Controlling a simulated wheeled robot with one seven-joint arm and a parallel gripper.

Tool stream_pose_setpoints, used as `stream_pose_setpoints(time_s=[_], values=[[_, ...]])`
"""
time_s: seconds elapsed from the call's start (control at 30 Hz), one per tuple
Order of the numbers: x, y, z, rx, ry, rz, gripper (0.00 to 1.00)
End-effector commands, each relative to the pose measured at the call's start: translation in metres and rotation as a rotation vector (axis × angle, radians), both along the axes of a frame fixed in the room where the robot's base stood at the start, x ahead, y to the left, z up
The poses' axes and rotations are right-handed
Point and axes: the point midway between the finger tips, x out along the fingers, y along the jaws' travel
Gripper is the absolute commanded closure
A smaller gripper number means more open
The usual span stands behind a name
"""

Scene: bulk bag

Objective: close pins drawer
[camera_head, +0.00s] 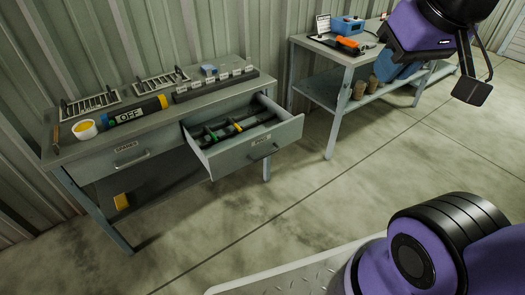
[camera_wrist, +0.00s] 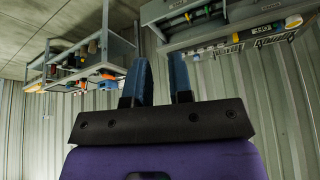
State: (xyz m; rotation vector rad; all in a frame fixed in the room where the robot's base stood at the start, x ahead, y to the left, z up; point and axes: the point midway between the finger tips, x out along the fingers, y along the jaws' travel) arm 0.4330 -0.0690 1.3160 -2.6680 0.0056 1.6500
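The pins drawer (camera_head: 255,150) is the right-hand drawer of the grey workbench and stands pulled well out. Its grey front carries a small label and a dark bar handle (camera_head: 263,152). Dark rods and small green and orange pieces lie inside among dividers. The wrist view is upside down and shows what looks like this drawer (camera_wrist: 210,22) at its top. My gripper (camera_head: 398,72) is at the upper right of the head view, to the right of the drawer and well apart from it. In the wrist view its two blue fingers (camera_wrist: 164,72) are spread with nothing between them.
The left drawer (camera_head: 124,158) is shut. The benchtop holds racks, a yellow-filled cup (camera_head: 85,129), an "OFF" cylinder (camera_head: 130,114) and a block row (camera_head: 215,84). A second bench (camera_head: 333,57) stands right, behind my arm. Floor before the drawer is clear.

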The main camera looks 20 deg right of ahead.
Motion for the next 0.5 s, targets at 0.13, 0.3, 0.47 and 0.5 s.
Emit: stream_pose_setpoints(time_s=[0.13,0.3,0.47,0.5], values=[[0.024,-0.002,-0.007,-0.008,0.003,-0.031,1.00],[0.070,-0.006,-0.024,-0.017,-0.002,-0.085,1.00],[0.113,-0.011,-0.045,-0.012,-0.012,-0.130,1.00],[0.124,-0.012,-0.052,-0.010,-0.014,-0.140,1.00]])
